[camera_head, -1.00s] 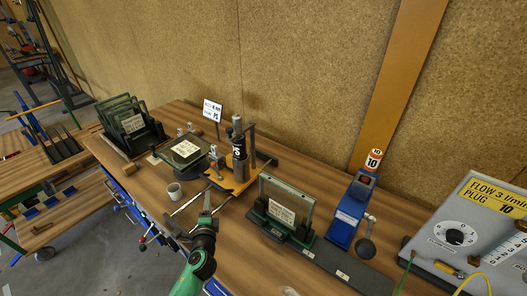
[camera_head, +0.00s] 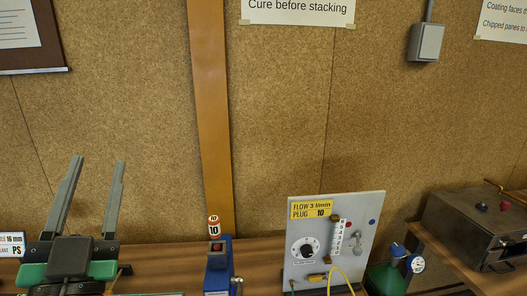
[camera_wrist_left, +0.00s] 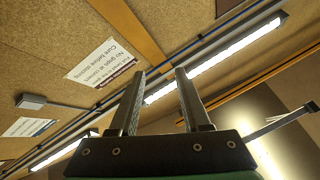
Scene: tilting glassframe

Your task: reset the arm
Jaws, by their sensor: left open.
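My left gripper (camera_head: 98,161) is at the lower left of the head view, its two grey fingers pointing up in front of the corkboard wall. The fingers are well apart with nothing between them. In the left wrist view the same gripper (camera_wrist_left: 160,73) is open and empty, its fingers pointing toward the ceiling light (camera_wrist_left: 215,58). My right gripper is not in view. The glass frame and the clamp tool on the bench are outside the present head view.
The bench (camera_head: 255,262) runs along the bottom. On it stand a blue device (camera_head: 218,272) with a "10" label, a flow panel (camera_head: 350,215) with a dial and yellow hose, and a green object (camera_head: 385,278). A dark metal box (camera_head: 470,225) is at right.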

